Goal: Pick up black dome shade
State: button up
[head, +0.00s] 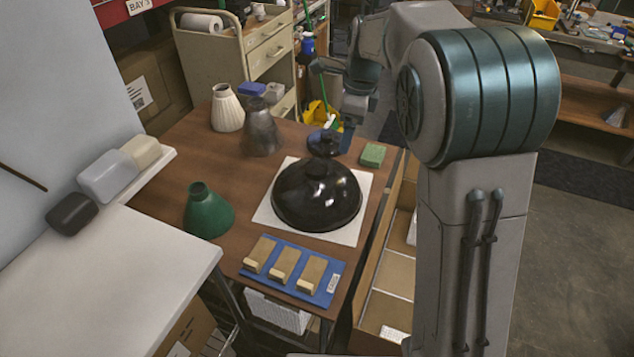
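The black dome shade (317,197) is glossy and wide, with a short neck on top. It sits rim down on a white square sheet (270,215) on the brown table (165,187). Nothing touches its top. The end of my arm, with my gripper (355,110), shows small beyond the table's far right edge, well behind the dome and apart from it. Its fingers are too small and unclear to tell whether they are open or shut.
A green shade (207,213), a cream ribbed shade (227,108) and a grey shade (262,134) stand left of the dome. A small dark round piece (324,143) and green block (372,155) lie behind. A blue board (292,272) with three tan blocks lies in front.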

jog(key=w+a+f+m, duration=0.3)
jog(key=w+a+m, duration=0.2)
jog(key=w+a, duration=0.1)
send_over(317, 167)
notch_tip(317, 167, down, 8)
jog(key=shift+d, duration=0.15)
jog(key=shift+f+p, duration=0.35)
jog(key=shift+f, duration=2.75)
jog(key=c, duration=1.6)
jog(key=shift+r, duration=0.1)
grip_shut()
